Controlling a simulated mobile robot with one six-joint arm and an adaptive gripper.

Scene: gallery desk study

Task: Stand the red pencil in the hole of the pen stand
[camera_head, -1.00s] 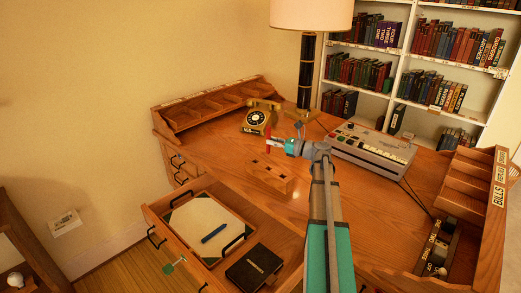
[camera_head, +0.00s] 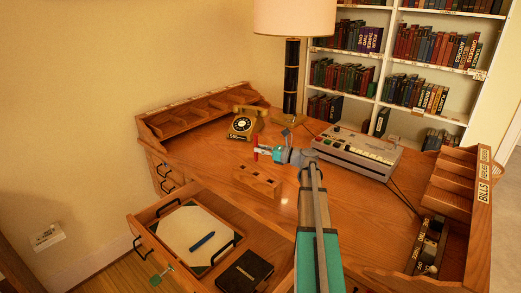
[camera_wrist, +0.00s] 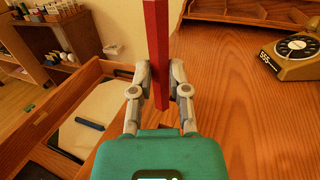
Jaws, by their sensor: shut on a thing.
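The red pencil (camera_wrist: 158,45) stands upright between the fingers of my gripper (camera_wrist: 159,82) in the wrist view. My gripper is shut on it. In the head view the pencil (camera_head: 256,152) shows small and red at the tip of my gripper (camera_head: 262,151), above the desk. The pen stand is a wooden block (camera_head: 257,182) with dark holes in its top, standing on the desk near the open drawer. The gripper and pencil are behind and above the block in the picture.
An open drawer (camera_head: 150,213) holds paper, a blue pen (camera_head: 202,241) and a black book (camera_head: 245,270). A telephone (camera_head: 243,125), a lamp (camera_head: 291,80) and a grey machine (camera_head: 357,151) stand at the back. Bare desk lies around the block.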

